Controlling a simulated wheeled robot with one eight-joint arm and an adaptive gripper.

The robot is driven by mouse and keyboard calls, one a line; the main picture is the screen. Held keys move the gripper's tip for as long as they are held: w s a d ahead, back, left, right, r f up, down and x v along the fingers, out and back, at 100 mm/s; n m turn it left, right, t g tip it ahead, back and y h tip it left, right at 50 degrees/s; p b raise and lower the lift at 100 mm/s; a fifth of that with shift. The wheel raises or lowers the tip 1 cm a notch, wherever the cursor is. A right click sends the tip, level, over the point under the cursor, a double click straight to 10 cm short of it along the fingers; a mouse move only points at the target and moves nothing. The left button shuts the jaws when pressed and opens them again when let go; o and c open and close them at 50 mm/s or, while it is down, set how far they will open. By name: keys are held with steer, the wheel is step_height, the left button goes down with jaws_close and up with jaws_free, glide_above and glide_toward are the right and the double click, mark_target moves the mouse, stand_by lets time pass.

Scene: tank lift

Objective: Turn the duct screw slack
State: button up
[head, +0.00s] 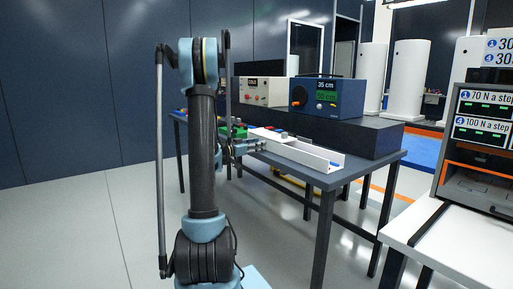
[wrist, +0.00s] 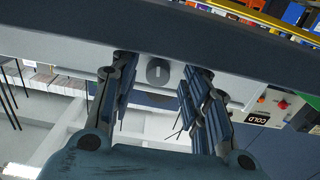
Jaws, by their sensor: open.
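The duct (head: 312,156) is a long white open channel lying on the dark table, its near end towards the table's front corner. In the wrist view a pale panel (wrist: 222,62), probably part of the duct, spans the upper part. The duct screw (wrist: 158,72) is a round grey head with a light slot, on that panel. My gripper (wrist: 162,70) is open, with one finger on each side of the screw head. I cannot tell whether the fingers touch it. In the head view my gripper (head: 256,146) reaches the duct's left side, partly hidden by my arm.
The dark table (head: 330,180) carries a blue box with a green display (head: 328,97) and a cream box marked COLD (head: 262,91) on a dark block behind the duct. A white bench with a lit cabinet (head: 480,150) stands at right. Floor at left is clear.

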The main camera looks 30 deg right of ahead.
jaws_close()
steer(key=shift+n, duration=1.7)
jaws_free()
